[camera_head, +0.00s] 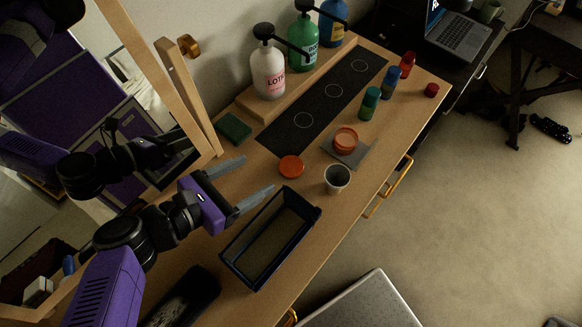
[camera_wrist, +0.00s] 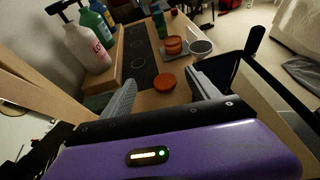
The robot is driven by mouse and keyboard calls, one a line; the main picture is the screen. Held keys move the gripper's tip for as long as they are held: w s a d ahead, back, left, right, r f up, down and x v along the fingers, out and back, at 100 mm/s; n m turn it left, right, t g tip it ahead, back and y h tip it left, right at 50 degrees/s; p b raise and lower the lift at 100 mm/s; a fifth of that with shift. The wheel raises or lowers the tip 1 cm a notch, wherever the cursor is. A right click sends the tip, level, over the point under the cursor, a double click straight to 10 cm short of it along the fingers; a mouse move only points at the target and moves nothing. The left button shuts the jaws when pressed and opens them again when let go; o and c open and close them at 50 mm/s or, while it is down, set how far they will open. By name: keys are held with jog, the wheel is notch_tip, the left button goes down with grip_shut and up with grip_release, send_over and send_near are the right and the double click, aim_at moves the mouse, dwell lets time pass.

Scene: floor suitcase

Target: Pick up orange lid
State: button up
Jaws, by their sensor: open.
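The orange lid (camera_head: 291,166) is a round flat disc lying on the wooden tabletop, left of the grey square pad. In the wrist view the orange lid (camera_wrist: 165,82) shows beyond and between my finger tips. My gripper (camera_head: 258,178) is open and empty, with its two grey fingers spread and pointing toward the lid. The fingers are apart from the lid. The gripper (camera_wrist: 162,92) also shows in the wrist view. An orange round container (camera_head: 345,139) sits on the grey pad (camera_head: 349,155).
A dark open tray (camera_head: 268,240) stands close to my gripper, and a cup (camera_head: 337,179) stands right of the lid. A green sponge (camera_head: 233,128), a white lotion bottle (camera_head: 268,72) and a green pump bottle (camera_head: 303,40) are behind. A small green bottle (camera_head: 369,104) stands farther right.

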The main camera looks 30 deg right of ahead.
jog(key=b, duration=0.7)
send_near(291, 166)
jog(key=p+x, duration=0.2)
jog(key=shift+s+d+f, duration=0.1)
jog(key=shift+d+f, duration=0.1)
jog(key=shift+d, duration=0.2)
jog(key=shift+p+x, duration=1.3)
jog(key=shift+x, duration=1.65)
jog(key=c, duration=1.1)
